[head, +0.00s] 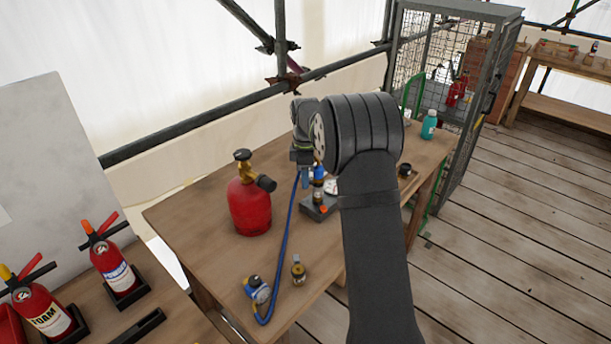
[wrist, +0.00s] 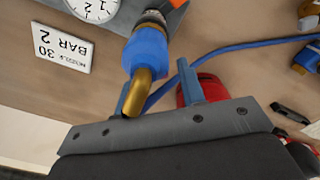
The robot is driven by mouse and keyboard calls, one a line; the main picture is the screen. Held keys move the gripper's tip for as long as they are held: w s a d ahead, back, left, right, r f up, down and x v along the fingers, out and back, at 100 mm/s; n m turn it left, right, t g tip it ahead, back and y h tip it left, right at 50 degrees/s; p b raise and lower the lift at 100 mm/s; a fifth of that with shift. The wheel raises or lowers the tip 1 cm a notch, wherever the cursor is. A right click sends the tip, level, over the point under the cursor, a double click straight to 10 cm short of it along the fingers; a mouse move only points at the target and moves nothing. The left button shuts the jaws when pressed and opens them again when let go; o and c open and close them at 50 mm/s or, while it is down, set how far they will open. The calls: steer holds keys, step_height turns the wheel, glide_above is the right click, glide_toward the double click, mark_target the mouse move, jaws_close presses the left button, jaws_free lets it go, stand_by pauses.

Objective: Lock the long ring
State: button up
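My gripper (wrist: 157,90) is open, its two blue-grey fingers apart. In the wrist view a blue sleeve (wrist: 146,50) sits on a fitting, with a bent brass tube (wrist: 138,92) below it. The tube end lies between the fingers, close to the left one; I cannot tell if they touch. No part is clearly marked as the long ring; the blue sleeve may be it. In the head view my arm partly hides the grey block (head: 316,210) and the blue part (head: 319,172) above it. A blue hose (head: 283,240) runs down from there.
A red gas cylinder (head: 250,205) stands left on the bench (head: 205,270). A blue-and-brass regulator (head: 257,290) and a brass fitting (head: 298,270) are near its front edge. A gauge (wrist: 95,8) and a white plate (wrist: 62,47) are close to my gripper. A teal bottle (head: 429,125) stands farther back.

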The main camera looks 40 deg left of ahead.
step_height(320, 180, up, 17)
steer(key=shift+r, duration=0.2)
stand_by(0.5)
stand_by(0.4)
step_height(320, 180, down, 18)
steer(key=shift+r, duration=0.25)
stand_by(0.3)
